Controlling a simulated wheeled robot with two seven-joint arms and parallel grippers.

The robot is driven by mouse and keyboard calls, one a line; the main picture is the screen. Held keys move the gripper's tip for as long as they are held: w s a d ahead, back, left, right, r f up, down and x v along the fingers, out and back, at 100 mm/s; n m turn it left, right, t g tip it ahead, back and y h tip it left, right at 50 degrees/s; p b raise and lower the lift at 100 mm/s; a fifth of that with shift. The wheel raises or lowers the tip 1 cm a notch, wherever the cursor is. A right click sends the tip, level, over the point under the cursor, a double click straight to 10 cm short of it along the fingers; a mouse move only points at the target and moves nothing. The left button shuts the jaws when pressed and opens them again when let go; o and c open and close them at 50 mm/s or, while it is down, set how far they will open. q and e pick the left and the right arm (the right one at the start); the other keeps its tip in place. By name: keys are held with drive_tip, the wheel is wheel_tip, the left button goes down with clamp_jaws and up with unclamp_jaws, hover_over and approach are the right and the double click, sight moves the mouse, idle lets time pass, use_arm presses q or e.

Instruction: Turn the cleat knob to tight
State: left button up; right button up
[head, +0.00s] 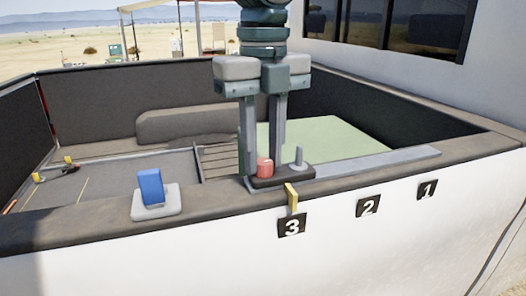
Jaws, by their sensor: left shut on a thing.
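The cleat is a dark oval base (283,177) on the wall's top rim, with a red knob (265,168) at its left end and a grey upright peg (298,158) at its right end. My left gripper (264,168) comes down from above, its two grey fingers on either side of the red knob, shut on it. The fingers hide the knob's sides, and I cannot read its turn setting. My right gripper is not in view.
A blue rocker switch (151,187) on a pale plate stands left on the rim. A yellow hook (291,197) hangs below the cleat, above number plate 3 (291,225). A grey flat rail (385,163) runs right along the rim. Plates 2 (368,207) and 1 (427,189) are further right.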

use_arm(q)
drive_tip(key=m+b, duration=0.3)
drive_tip(key=shift+f+m, duration=0.2)
drive_tip(key=shift+m, duration=0.1)
drive_tip(key=m+b, duration=0.1)
drive_tip(key=m, duration=0.3)
drive_tip(key=shift+r+b, duration=0.1)
drive_tip(key=shift+b, duration=0.3)
drive_tip(key=m, duration=0.5)
drive_tip(key=shift+b, duration=0.35)
drive_tip(key=m, duration=0.5)
drive_tip(key=shift+r, duration=0.1)
drive_tip(key=o, duration=1)
drive_tip(key=shift+o, duration=0.2)
